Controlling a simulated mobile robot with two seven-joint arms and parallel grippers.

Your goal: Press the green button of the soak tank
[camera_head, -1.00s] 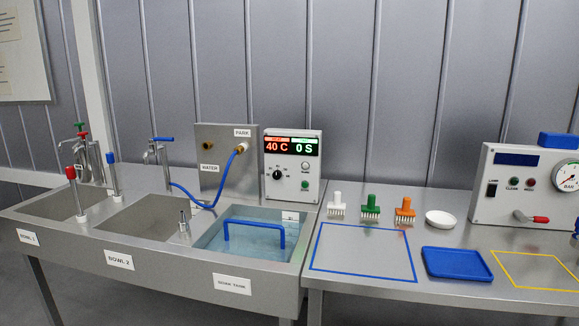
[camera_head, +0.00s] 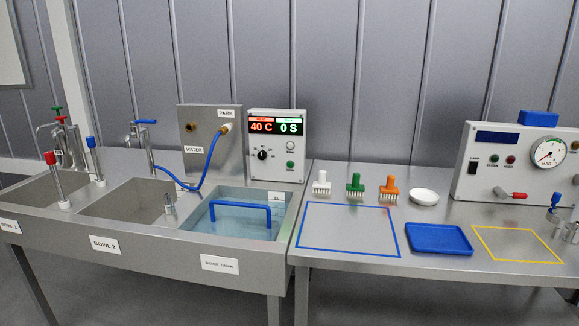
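The soak tank (camera_head: 195,243) is the rightmost basin of the sink unit, filled with water, with a blue handle (camera_head: 240,205) spanning it. Its control box (camera_head: 277,174) stands behind it against the wall. The display (camera_head: 276,127) reads 40 C in red and 0 S in green. A black knob (camera_head: 262,155) sits below the display. The green button (camera_head: 290,164) is at the lower right of the box face, under a pale round button (camera_head: 291,142). Nothing covers the green button. Neither of my grippers is in view.
Left of the box is a steel panel (camera_head: 197,115) with a blue hose (camera_head: 214,160). The right table holds white, green and orange brushes (camera_head: 355,184), a white dish (camera_head: 424,197), a blue tray (camera_head: 438,239) and a gauge box (camera_head: 475,160). The blue-outlined area (camera_head: 348,229) is empty.

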